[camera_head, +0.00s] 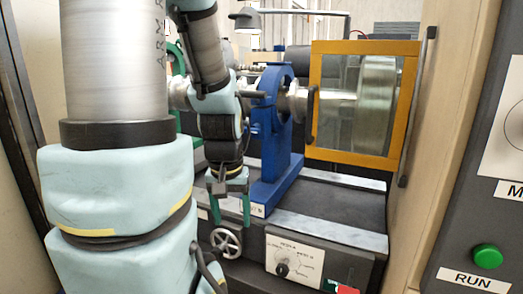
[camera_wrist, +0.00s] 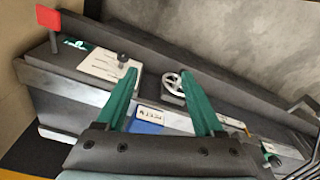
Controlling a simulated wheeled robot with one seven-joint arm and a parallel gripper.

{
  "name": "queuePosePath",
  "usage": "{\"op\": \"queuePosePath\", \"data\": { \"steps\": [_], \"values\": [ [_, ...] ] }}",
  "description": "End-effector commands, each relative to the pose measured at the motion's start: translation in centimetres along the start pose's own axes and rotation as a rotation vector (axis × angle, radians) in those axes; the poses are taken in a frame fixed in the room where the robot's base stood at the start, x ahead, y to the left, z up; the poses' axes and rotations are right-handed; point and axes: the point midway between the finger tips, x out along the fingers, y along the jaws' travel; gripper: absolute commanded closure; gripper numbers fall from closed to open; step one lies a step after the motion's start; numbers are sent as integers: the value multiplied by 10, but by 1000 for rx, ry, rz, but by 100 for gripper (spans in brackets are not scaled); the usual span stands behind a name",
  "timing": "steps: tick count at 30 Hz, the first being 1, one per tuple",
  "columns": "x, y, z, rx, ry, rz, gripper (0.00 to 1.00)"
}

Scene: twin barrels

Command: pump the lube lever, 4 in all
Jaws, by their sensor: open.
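My gripper (camera_head: 229,200) hangs over the front side of the machine bed, its two green fingers apart and nothing between them. In the wrist view my gripper (camera_wrist: 159,78) is also open, with the fingers either side of the view's middle. No lever is clearly marked as the lube lever in either view, so I cannot tell which part it is. A small spoked handwheel (camera_head: 226,242) sits below my gripper; in the wrist view the handwheel (camera_wrist: 174,84) shows beside the right finger.
A white selector panel (camera_head: 293,262) with a black knob is on the bed front. A red tab (camera_wrist: 48,18) stands near it. A yellow-framed guard door (camera_head: 310,130) covers the chuck at right. A grey panel with a green RUN button (camera_head: 488,256) is near right.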

Motion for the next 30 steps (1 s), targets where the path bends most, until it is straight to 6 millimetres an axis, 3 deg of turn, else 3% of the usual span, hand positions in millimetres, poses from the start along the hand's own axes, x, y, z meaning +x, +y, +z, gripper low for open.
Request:
{"op": "queuePosePath", "data": {
  "steps": [2,18,30],
  "values": [
    [0,0,0,0,0,0,40],
    [0,0,0,0,0,0,100],
    [0,0,0,0,0,0,100]
  ]
}}
